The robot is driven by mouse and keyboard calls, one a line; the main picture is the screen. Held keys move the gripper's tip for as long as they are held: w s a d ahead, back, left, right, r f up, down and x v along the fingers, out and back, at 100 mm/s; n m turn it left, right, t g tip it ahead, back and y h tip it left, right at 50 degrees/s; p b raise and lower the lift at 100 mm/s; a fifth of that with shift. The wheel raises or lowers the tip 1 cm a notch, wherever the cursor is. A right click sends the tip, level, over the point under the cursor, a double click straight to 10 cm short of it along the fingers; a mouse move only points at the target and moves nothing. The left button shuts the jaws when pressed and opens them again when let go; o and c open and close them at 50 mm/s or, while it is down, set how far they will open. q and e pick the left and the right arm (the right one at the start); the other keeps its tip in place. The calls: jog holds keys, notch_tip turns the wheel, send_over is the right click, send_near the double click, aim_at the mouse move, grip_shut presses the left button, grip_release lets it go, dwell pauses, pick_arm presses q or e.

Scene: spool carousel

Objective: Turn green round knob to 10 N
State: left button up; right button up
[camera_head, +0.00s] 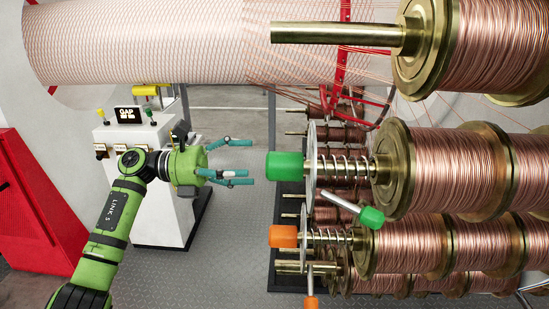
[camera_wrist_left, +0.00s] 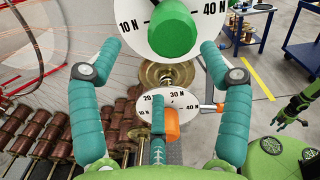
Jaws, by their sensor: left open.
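The green round knob (camera_head: 285,165) sits at the end of a brass shaft, in front of a white dial disc and a spring. In the left wrist view, the knob (camera_wrist_left: 172,28) shows near the top against its white dial (camera_wrist_left: 133,45), marked 10 N on the left and 40 N on the right. My left gripper (camera_head: 249,162) is open just left of the knob, its fingers pointing at it and apart from it. In the left wrist view, two of its fingers flank the knob from below. What looks like my right gripper (camera_wrist_left: 294,112) is small at the right edge; its jaw state is unclear.
A green-tipped lever (camera_head: 352,207) juts out below the green knob. An orange knob (camera_head: 284,236) with its own dial sits lower down. Copper spools (camera_head: 447,170) fill the right. A white control box (camera_head: 150,190) stands behind my left arm, beside a red cabinet (camera_head: 35,205).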

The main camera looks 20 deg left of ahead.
aim_at(277, 168)
pick_arm(q)
jog(key=shift+m, duration=0.4)
jog(key=d+p, duration=0.1)
jog(key=d, duration=0.2)
jog(key=d+r+p, duration=0.1)
jog(key=d+p, duration=0.1)
jog(key=d, duration=0.1)
jog(key=shift+d+r, duration=0.2)
jog(key=shift+d, duration=0.1)
jog(key=shift+w+d+f+p, duration=0.1)
jog(key=shift+w+d+p, duration=0.15)
jog(key=shift+p, duration=0.1)
jog(key=shift+d+f, duration=0.1)
jog(key=shift+d, duration=0.1)
jog(key=shift+a, duration=0.1)
jog(key=c, duration=1.2)
jog(key=shift+f+n, duration=0.1)
jog(key=shift+n, duration=0.2)
pick_arm(e)
jog(key=s+r, duration=0.1)
jog(key=s+d+r, duration=0.1)
jog(key=s+r, duration=0.1)
jog(key=shift+d+r, duration=0.1)
jog(key=shift+d, duration=0.15)
